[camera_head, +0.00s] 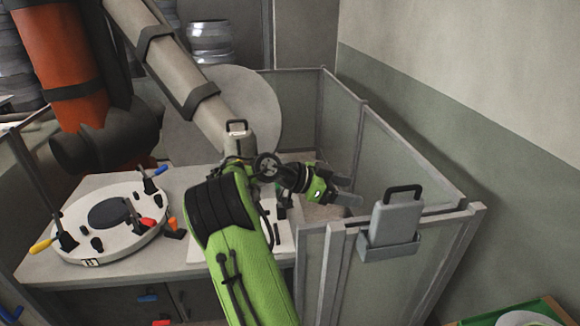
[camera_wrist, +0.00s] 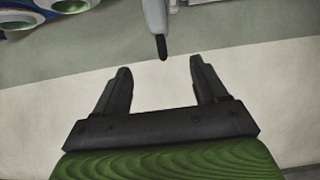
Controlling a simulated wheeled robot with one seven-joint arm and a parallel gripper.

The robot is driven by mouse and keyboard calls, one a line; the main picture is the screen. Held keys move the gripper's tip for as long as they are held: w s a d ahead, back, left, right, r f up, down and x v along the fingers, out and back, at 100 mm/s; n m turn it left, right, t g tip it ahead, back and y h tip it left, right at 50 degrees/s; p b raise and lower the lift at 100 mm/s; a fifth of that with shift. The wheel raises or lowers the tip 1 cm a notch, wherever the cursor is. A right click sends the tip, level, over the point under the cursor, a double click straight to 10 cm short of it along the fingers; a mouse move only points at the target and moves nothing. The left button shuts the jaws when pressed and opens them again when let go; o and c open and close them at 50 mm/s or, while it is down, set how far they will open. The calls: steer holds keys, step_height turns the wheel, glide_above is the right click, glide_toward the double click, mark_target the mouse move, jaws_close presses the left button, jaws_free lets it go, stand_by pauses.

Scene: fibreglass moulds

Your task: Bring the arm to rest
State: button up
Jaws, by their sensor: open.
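My gripper (camera_head: 345,190) is at the end of my green arm, near the middle of the head view, above the right end of the grey bench and beside the panelled enclosure. In the wrist view my gripper (camera_wrist: 162,88) has its two dark fingers spread apart with nothing between them. Beyond the fingers, the wrist view shows a pale and grey-green wall. A grey rod-like part with a dark tip hangs down at the top middle of that view.
Grey panels (camera_head: 407,178) stand close to my gripper. A grey box with a black handle (camera_head: 392,226) hangs on the front corner. A round white mould (camera_head: 115,217) with coloured clamps lies on the bench (camera_head: 190,265). A large pale pipe (camera_head: 175,70) slants overhead.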

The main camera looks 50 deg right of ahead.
steer(key=w+a+r+n+t+y, duration=0.1)
steer(key=w+a+n+t+y, duration=0.15)
steer(key=a+n+t, duration=0.65)
steer(key=w+a+n+t+y, duration=0.25)
steer(key=a+n, duration=0.25)
steer(key=a, duration=0.7)
steer(key=s+a+n+t+y, duration=0.1)
steer(key=s+a+n, duration=0.2)
steer(key=a, duration=0.3)
steer(key=s+a+f+n+t+y, duration=0.1)
steer(key=s+a+n+y, duration=0.1)
steer(key=a+n, duration=0.3)
steer(key=s+a+n+t+y, duration=0.1)
steer(key=s+a+n, duration=0.3)
steer(key=a, duration=0.4)
steer(key=shift+f+y, duration=0.2)
steer(key=shift+y, duration=0.4)
steer(key=shift+s+a, duration=0.1)
steer(key=shift+c, duration=0.5)
